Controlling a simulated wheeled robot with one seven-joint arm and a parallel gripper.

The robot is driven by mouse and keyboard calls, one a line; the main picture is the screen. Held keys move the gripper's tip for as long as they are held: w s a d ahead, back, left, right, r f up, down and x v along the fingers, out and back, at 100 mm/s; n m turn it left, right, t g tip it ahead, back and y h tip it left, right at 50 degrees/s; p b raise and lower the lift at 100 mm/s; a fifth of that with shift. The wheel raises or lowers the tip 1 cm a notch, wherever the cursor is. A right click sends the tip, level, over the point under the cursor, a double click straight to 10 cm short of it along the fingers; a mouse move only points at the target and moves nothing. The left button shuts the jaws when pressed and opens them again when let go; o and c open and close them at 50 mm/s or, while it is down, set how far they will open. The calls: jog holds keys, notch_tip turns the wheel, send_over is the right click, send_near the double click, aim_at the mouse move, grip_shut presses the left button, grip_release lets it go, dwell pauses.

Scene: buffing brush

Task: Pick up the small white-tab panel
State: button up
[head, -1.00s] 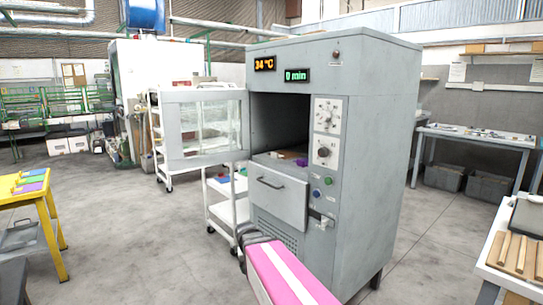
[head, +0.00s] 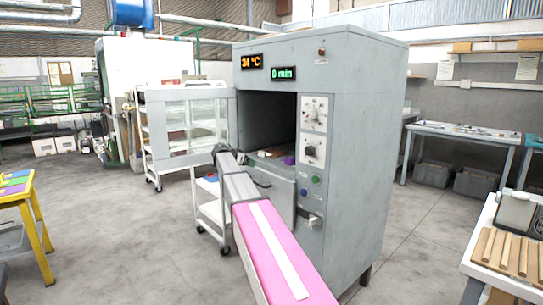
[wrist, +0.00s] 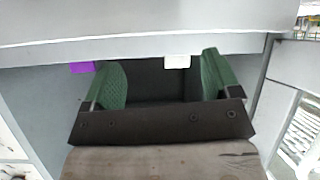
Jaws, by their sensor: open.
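In the wrist view, a small white tab (wrist: 177,62) shows between and beyond my fingers, partly cut off above by a pale grey edge. A dark surface lies below it; I cannot tell whether this is the panel's body or the chamber floor. My gripper (wrist: 160,78) is open and empty, with one green-padded finger on each side of the tab and no visible contact. In the head view my gripper (head: 222,150) is at the front of the grey oven's open chamber (head: 267,120).
A purple piece (wrist: 82,67) lies left of my fingers; it also shows in the chamber in the head view (head: 289,160). The oven's glazed door (head: 190,128) stands open to the left. A white trolley (head: 208,208) stands beside the oven. A yellow table (head: 20,198) is far left.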

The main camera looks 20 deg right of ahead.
jog(key=m+h, duration=0.1)
jog(key=m, duration=0.1)
send_near(262, 152)
jog(key=a, duration=0.2)
jog(key=x, duration=0.5)
jog(key=shift+s+d+r, duration=0.2)
jog(key=shift+s+r, duration=0.05)
jog(key=shift+r, duration=0.1)
jog(key=shift+x, duration=2.95)
jog(key=shift+a, duration=0.1)
jog(key=c, duration=1)
